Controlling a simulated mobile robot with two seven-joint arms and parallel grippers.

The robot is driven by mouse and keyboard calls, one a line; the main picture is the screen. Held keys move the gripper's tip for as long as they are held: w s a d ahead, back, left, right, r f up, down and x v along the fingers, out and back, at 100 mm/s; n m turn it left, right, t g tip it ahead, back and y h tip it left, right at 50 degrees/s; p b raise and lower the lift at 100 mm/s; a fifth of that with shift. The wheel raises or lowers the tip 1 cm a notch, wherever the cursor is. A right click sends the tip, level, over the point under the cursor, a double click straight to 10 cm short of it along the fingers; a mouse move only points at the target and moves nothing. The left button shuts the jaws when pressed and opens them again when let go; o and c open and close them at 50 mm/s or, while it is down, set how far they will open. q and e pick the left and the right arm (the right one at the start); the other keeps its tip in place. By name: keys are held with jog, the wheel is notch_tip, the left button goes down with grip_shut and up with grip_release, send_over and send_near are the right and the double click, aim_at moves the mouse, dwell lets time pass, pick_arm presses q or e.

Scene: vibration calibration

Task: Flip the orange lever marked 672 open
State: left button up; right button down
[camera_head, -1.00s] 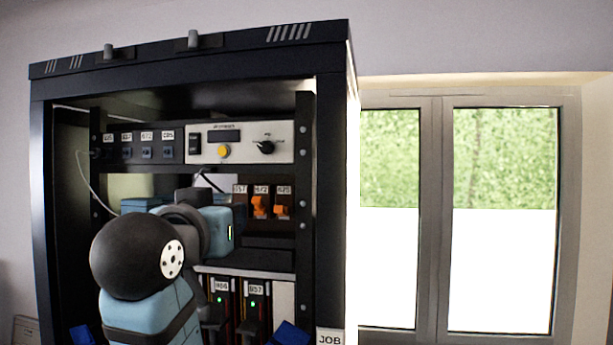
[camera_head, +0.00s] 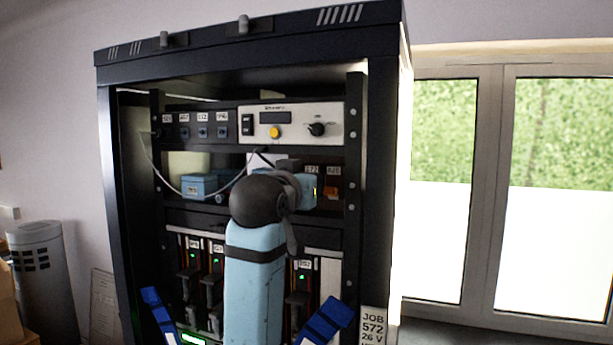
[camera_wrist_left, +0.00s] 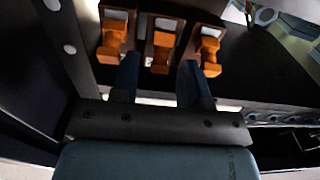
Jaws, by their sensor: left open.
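Three orange levers stand in a row in the left wrist view: a left one (camera_wrist_left: 113,38), a middle one (camera_wrist_left: 161,52) and a right one (camera_wrist_left: 208,52). My left gripper (camera_wrist_left: 158,78) is open, with one finger on each side of the middle lever's lower end; contact cannot be told. In the head view, a label that seems to read 672 (camera_head: 312,170) shows above my left wrist, which hides the lever under it. The rightmost lever (camera_head: 332,192) shows beside my wrist. My left fingers are hidden there. My right gripper is not in view.
The black rack frame (camera_head: 378,200) rises right of the levers. A control panel (camera_head: 291,122) with a yellow button sits above them. A thin cable loops at left, near a blue box (camera_head: 199,186). A job card (camera_head: 373,325) hangs at lower right.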

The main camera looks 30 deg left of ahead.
pick_arm(q)
jog(key=shift+w+a, duration=0.1)
jog(key=shift+w, duration=0.65)
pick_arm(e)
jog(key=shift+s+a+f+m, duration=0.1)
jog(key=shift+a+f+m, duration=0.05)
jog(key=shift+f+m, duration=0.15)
pick_arm(q)
grip_shut()
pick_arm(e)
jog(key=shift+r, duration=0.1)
pick_arm(q)
jog(key=shift+f, duration=0.1)
